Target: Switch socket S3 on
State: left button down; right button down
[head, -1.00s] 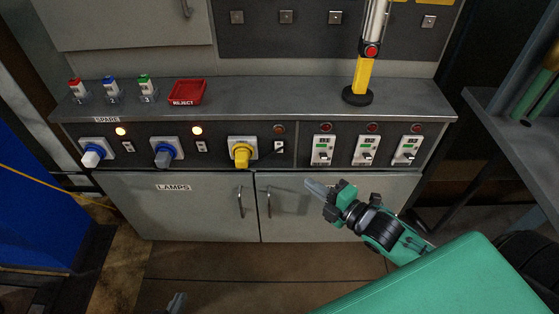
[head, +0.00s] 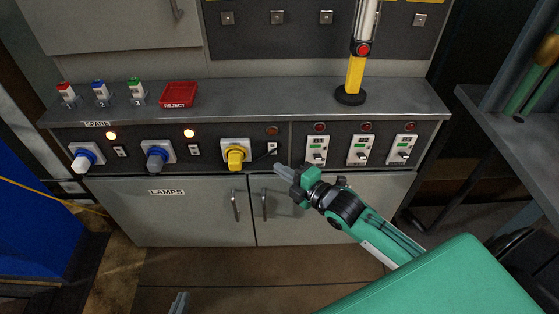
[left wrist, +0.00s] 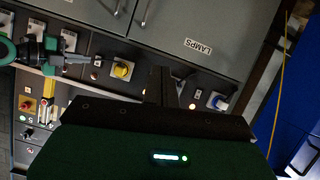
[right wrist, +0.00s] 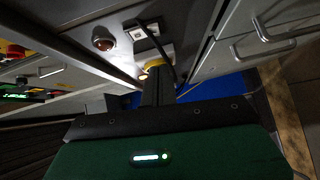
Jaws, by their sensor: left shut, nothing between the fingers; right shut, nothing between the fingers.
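The yellow plug (head: 236,154) sits in the third socket of the left panel, with a small white-framed switch (head: 272,148) to its right and an unlit lamp (head: 272,131) above. I cannot read the socket labels. The right wrist view shows this lamp (right wrist: 103,38), the switch (right wrist: 147,30) and part of the plug (right wrist: 155,66). My right gripper (head: 282,171) is shut and empty, just below and right of the switch in the head view; contact cannot be told. My left gripper (head: 179,303) is shut and empty, low in front of the cabinet, with only its tip showing.
Two other sockets hold a white-and-blue plug (head: 86,157) and a grey-and-blue plug (head: 158,155), each with a lit lamp. Breaker switches (head: 360,149) stand to the right. Cabinet doors with handles (head: 235,205) lie below. A yellow post (head: 355,75) stands on the shelf.

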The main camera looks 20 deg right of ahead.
aim_at(270, 153)
pick_arm(q)
jog(key=shift+w+d+r+t+h+b, duration=0.2)
jog(key=shift+d+r+t+h+b, duration=0.35)
jog(key=shift+t, duration=0.35)
pick_arm(e)
jog(key=w, duration=0.3)
jog(key=w+d, duration=0.1)
jog(key=shift+w+f, duration=0.3)
jog(key=shift+w, duration=0.1)
pick_arm(q)
jog(key=shift+w+r, duration=0.1)
pick_arm(e)
jog(key=shift+w+d+f+t, duration=0.1)
jog(key=shift+w+f+t, duration=0.05)
jog(key=shift+t, duration=0.15)
pick_arm(q)
jog(key=shift+w+a+r+t, duration=0.15)
jog(key=shift+w+r+t, duration=0.3)
jog(key=shift+r, duration=0.3)
jog(key=shift+s+f, duration=0.1)
